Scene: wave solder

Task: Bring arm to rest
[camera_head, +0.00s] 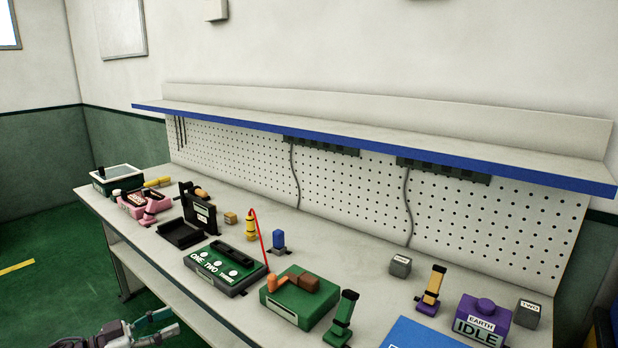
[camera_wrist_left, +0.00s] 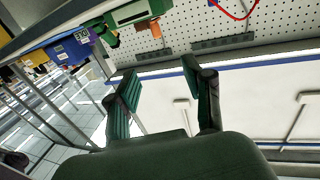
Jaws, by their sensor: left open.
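My left gripper (camera_head: 153,329) shows at the bottom left of the head view, low in front of the workbench (camera_head: 165,289) and apart from it. Its green-padded fingers stand apart with nothing between them. In the left wrist view the left gripper (camera_wrist_left: 166,95) is open and empty, with the bench edge and its items beyond the fingertips. Most of my left arm is cut off by the lower edge of the head view. My right gripper is not in either view.
On the bench stand a green box marked ONE TWO (camera_head: 222,271), a green block (camera_head: 298,300), a purple box marked IDLE (camera_head: 484,318) and a black open case (camera_head: 180,234). A blue-edged shelf (camera_head: 370,141) overhangs the back. Green floor (camera_head: 50,285) lies clear at left.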

